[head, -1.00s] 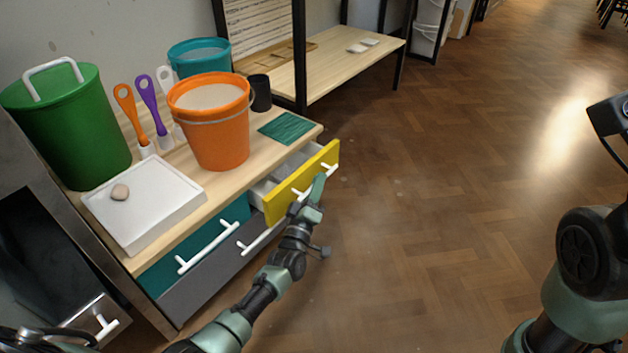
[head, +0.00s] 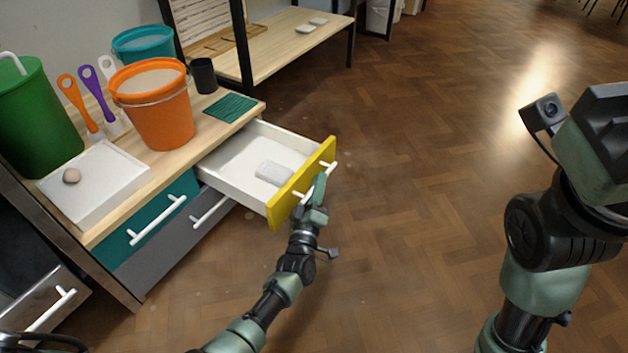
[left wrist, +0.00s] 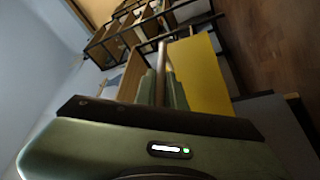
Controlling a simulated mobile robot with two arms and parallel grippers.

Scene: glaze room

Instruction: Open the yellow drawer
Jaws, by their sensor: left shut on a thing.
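The yellow drawer (head: 285,205) is pulled well out of the bench in the head view, with its white interior showing. A small whitish block (head: 274,173) lies inside it near the front. My left gripper (head: 318,190) is shut on the drawer's white handle (head: 331,170) at the yellow front. In the left wrist view, the yellow front (left wrist: 200,75) stands to the right of the fingers (left wrist: 161,88), with the handle bar running between them. My right arm shows at the right of the head view, but its fingertips do not show clearly.
The bench top (head: 190,150) bears an orange bucket (head: 155,110), a green bin (head: 35,115), a white tray (head: 105,190) and a green mat (head: 230,108). A teal drawer (head: 150,215) and a grey drawer (head: 180,245) are shut. The wooden floor right of the drawer is clear.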

